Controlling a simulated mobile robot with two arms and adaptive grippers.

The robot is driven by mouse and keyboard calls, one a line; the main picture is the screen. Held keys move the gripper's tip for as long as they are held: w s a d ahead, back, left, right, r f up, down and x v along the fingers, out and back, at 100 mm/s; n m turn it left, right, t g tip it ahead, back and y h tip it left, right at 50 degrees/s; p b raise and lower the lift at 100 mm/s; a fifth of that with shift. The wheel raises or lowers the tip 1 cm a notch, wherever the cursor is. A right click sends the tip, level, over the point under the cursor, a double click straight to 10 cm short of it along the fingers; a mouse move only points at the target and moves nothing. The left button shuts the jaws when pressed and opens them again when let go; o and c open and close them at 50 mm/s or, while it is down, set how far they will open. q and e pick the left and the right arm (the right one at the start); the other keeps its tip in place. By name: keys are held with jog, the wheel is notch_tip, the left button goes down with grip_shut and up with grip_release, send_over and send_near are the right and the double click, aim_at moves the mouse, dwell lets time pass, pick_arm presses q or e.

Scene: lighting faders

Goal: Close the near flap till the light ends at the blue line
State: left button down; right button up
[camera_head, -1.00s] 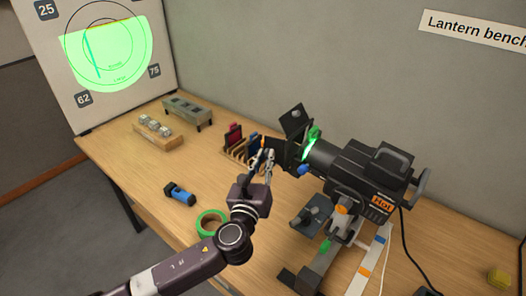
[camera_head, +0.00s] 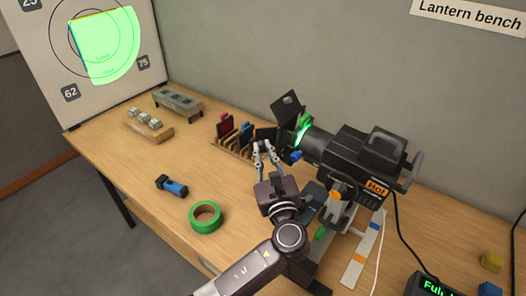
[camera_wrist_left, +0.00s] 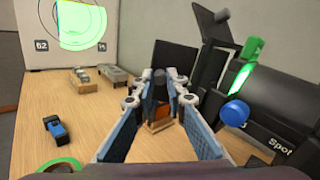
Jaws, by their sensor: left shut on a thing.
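The lantern (camera_head: 350,158) stands at the right with dark flaps around its green-lit front. My left gripper (camera_head: 266,146) reaches up to the near flap (camera_head: 265,134), a dark plate at the lantern's front. In the left wrist view, my gripper's fingertips (camera_wrist_left: 159,82) are shut on a small dark tab of the flap; the fingers hide part of it. The green light patch (camera_head: 108,50) lies on the target board (camera_head: 50,85). Its left edge is straight and slanted. The blue line (camera_head: 79,48) appears as a thin streak along that edge; any gap is too small to tell.
A wooden rack with coloured pieces (camera_head: 228,138) stands just left of the flaps. An upper flap (camera_head: 288,103) rises beside the gripper. The bench's front left is mostly clear.

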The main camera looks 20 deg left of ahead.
pick_arm(q)
jog(key=c, duration=1.9)
grip_release()
jog(key=shift+c, duration=0.2)
jog(key=v, duration=1.2)
jog(key=shift+a, duration=0.1)
